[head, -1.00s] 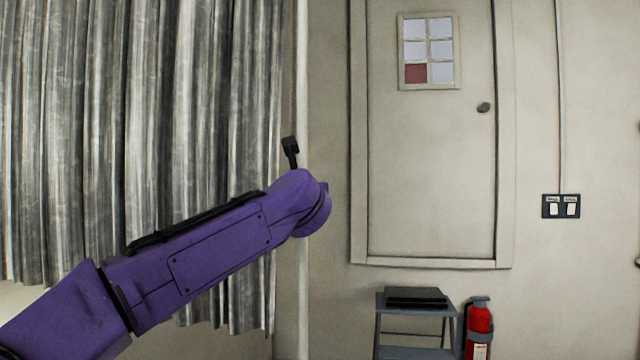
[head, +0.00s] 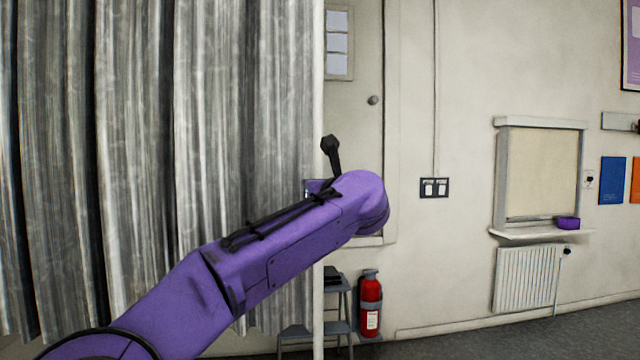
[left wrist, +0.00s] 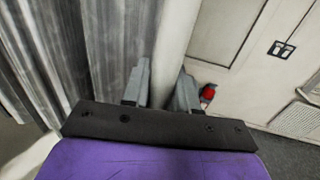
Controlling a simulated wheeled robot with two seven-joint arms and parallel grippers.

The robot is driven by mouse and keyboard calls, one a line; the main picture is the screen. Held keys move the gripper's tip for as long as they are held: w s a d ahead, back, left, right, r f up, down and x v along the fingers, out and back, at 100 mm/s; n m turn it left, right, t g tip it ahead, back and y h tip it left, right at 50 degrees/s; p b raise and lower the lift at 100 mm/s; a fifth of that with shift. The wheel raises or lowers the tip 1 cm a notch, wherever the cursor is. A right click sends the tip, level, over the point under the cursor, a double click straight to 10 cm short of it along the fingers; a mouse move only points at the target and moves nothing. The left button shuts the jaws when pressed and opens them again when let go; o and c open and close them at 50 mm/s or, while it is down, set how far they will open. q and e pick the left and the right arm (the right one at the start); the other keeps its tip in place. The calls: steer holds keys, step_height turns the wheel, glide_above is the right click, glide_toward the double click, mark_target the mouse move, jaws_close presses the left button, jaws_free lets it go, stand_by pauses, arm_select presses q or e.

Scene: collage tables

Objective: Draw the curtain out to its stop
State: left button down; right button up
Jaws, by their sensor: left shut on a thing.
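The grey, streaked curtain (head: 210,120) hangs in folds across the left half of the head view. A white upright pole (head: 318,100) runs down its right edge, in front of the door. My left arm reaches across the curtain from lower left, and its gripper is mostly hidden in the head view. In the left wrist view my left gripper (left wrist: 162,88) has one finger on each side of the white pole (left wrist: 172,45) and is shut on it. The curtain also shows there, left of the pole (left wrist: 110,45). My right gripper is not in view.
The door (head: 365,150) is partly covered by the curtain. A step stool (head: 335,310) and a red fire extinguisher (head: 370,305) stand close to the pole's right side. Farther right are a window (head: 540,170), a radiator (head: 528,278) and clear floor (head: 480,345).

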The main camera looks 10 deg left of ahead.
arm_select(q)
steer(key=shift+w+d+f, duration=0.1)
steer(key=shift+f, duration=0.05)
steer(key=c, duration=1.2)
jaws_free()
steer(key=shift+o, duration=1.2)
steer(key=shift+w+d, duration=0.1)
steer(key=shift+w, duration=0.05)
steer(key=b+v, duration=0.5)
steer(key=v, duration=0.5)
steer(key=shift+d, duration=0.1)
